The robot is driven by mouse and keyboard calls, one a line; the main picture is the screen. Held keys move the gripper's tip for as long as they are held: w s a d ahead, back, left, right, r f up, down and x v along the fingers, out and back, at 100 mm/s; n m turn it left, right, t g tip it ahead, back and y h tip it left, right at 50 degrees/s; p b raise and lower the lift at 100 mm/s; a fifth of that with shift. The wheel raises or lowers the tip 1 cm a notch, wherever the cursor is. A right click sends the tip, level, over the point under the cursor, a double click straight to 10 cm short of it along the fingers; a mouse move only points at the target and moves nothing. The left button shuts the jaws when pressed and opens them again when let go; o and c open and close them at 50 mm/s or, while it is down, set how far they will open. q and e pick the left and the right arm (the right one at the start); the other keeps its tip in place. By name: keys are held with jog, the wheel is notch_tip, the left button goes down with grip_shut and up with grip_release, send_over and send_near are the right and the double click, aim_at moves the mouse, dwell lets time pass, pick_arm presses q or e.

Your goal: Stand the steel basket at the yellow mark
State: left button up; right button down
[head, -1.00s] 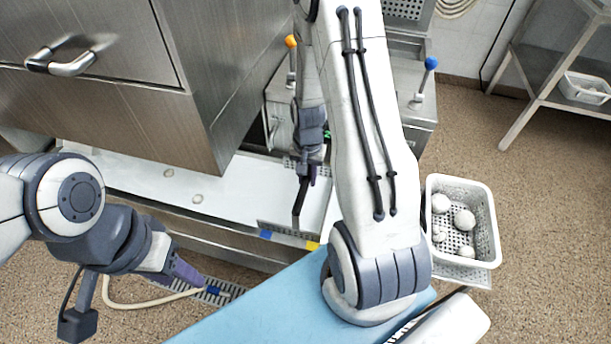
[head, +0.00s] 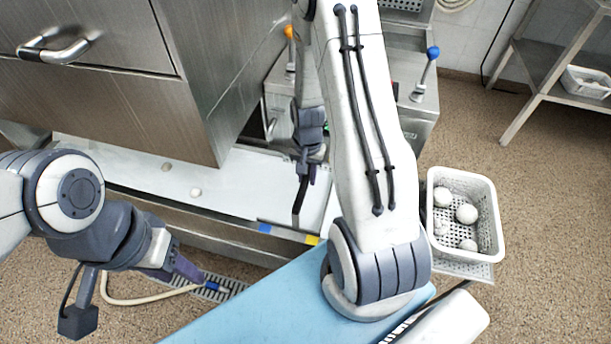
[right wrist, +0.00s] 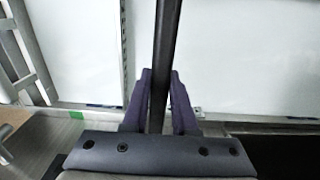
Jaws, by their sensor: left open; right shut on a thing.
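My right gripper (head: 308,172) is shut on a dark, thin bar (head: 299,200), which looks like the steel basket's handle. In the right wrist view the bar (right wrist: 166,45) stands upright between the two purple fingers (right wrist: 160,85). The basket's body is mostly hidden or hard to tell from the steel around it. The yellow mark (head: 312,240) is on the front edge of the white counter, just below and right of the bar in the head view. My left gripper (head: 183,268) is open and empty at the lower left, away from the bar.
A steel hooded cabinet (head: 110,110) overhangs the counter's left. A white perforated basket with several pale balls (head: 490,230) stands at right. Levers with orange and blue knobs (head: 433,53) rise behind.

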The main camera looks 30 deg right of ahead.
jog(key=shift+f+b, duration=0.4)
jog(key=shift+f, duration=0.25)
jog(key=c, duration=0.6)
grip_release()
jog(key=shift+r, duration=0.1)
notch_tip(320, 180, up, 10)
jog(key=shift+r+p, duration=0.25)
jog(key=shift+p, duration=1)
jog(key=shift+a, duration=0.1)
